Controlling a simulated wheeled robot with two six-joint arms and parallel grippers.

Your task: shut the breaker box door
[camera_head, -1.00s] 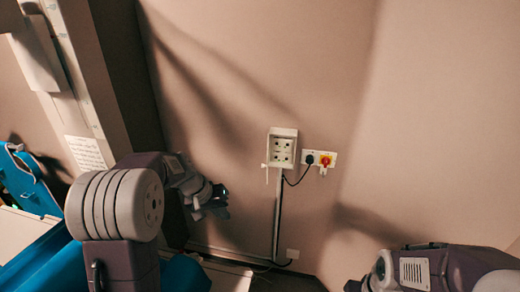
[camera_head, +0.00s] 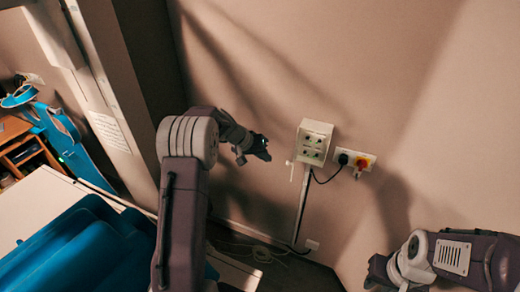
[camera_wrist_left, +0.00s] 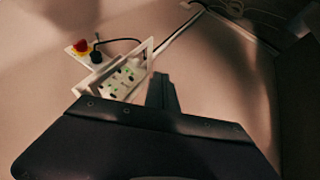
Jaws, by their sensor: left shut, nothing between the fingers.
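The white breaker box (camera_head: 314,128) is on the wall right of centre in the head view. Its front is uncovered and several dark switches show inside. A thin white edge (camera_head: 290,163) sticks out at its lower left; it looks like the open door seen nearly edge-on. The box also shows in the left wrist view (camera_wrist_left: 122,84), with a pale frame at its side. My left gripper (camera_head: 264,148) is shut and empty, left of the box and apart from it in the picture. My right gripper (camera_head: 376,272) is low at the right, its fingers unclear.
A wall plate with a red-and-yellow switch (camera_head: 361,163) and a black plug (camera_head: 343,159) is just right of the box. A cable and white conduit (camera_head: 301,205) run down to the floor. A white-topped surface with blue padding (camera_head: 75,250) fills the lower left.

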